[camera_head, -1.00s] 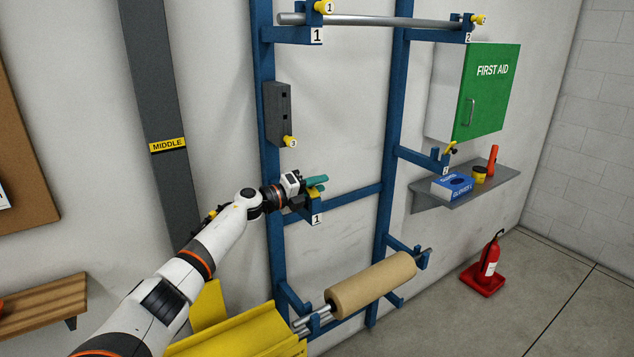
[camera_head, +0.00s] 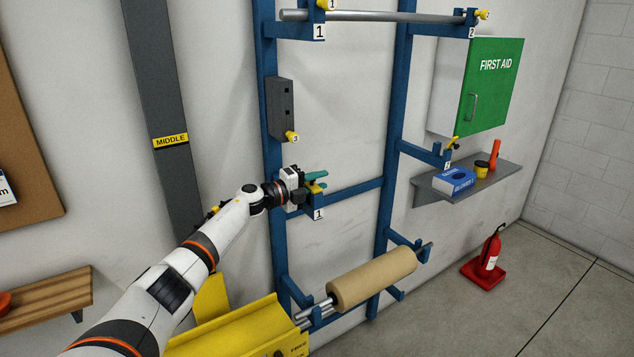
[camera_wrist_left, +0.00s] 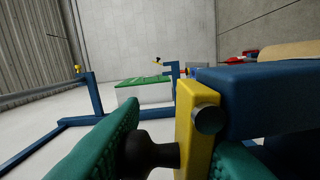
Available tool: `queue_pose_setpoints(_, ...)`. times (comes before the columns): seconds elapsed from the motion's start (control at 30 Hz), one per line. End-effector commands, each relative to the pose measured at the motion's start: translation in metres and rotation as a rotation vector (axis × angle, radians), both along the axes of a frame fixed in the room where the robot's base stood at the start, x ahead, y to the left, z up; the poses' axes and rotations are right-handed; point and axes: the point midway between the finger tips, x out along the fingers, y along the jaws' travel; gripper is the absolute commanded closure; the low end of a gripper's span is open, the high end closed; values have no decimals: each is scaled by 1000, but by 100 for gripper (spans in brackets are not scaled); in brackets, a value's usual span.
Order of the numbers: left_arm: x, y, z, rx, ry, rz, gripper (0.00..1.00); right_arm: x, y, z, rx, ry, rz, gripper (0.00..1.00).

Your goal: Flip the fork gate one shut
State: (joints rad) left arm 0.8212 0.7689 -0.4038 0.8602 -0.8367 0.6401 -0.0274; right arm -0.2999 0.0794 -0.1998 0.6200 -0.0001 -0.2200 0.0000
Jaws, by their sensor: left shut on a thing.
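The yellow gate of fork one (camera_head: 315,188) is at the end of the lower blue fork arm with the "1" label (camera_head: 318,214) in the head view. My left gripper (camera_head: 318,181), with green fingers, is at this gate. In the left wrist view the yellow gate (camera_wrist_left: 194,125) stands beside the end of the blue fork arm (camera_wrist_left: 265,98). A dark knob (camera_wrist_left: 152,156) on the gate lies between the green fingers, and the gripper is shut on the gate. The fingers partly hide the gate in the head view. My right gripper is not in view.
A dark grey box (camera_head: 281,108) is on the left blue post above my gripper. The matching fork arm (camera_head: 425,153) with a yellow gate is on the right post. A brown roll (camera_head: 372,278) hangs below. A shelf (camera_head: 468,184) and first aid cabinet (camera_head: 490,88) are at right.

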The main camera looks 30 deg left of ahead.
Motion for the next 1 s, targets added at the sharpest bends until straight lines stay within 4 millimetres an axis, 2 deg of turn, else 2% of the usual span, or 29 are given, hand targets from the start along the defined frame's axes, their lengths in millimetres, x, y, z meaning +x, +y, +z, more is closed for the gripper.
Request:
queue_pose_setpoints(0.03,1,1,10,-6,-17,4,94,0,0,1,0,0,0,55)
queue_pose_setpoints(0.07,1,2,11,-6,-17,5,94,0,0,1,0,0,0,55)
queue_pose_setpoints(0.1,1,2,11,-6,-18,5,68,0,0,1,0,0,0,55)
queue_pose_setpoints(0.17,1,2,11,-6,-17,5,58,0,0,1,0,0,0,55)
queue_pose_setpoints(0.2,1,2,10,-5,-16,5,56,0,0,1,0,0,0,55)
queue_pose_setpoints(0.47,0,2,5,-2,-10,4,56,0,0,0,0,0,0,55)
queue_pose_setpoints(0.63,-11,8,3,2,-8,6,56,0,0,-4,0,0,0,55)
queue_pose_setpoints(0.77,-30,14,2,5,-7,3,56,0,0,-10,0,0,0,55)
queue_pose_setpoints(1.0,-77,34,0,4,-7,4,56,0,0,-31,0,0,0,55)
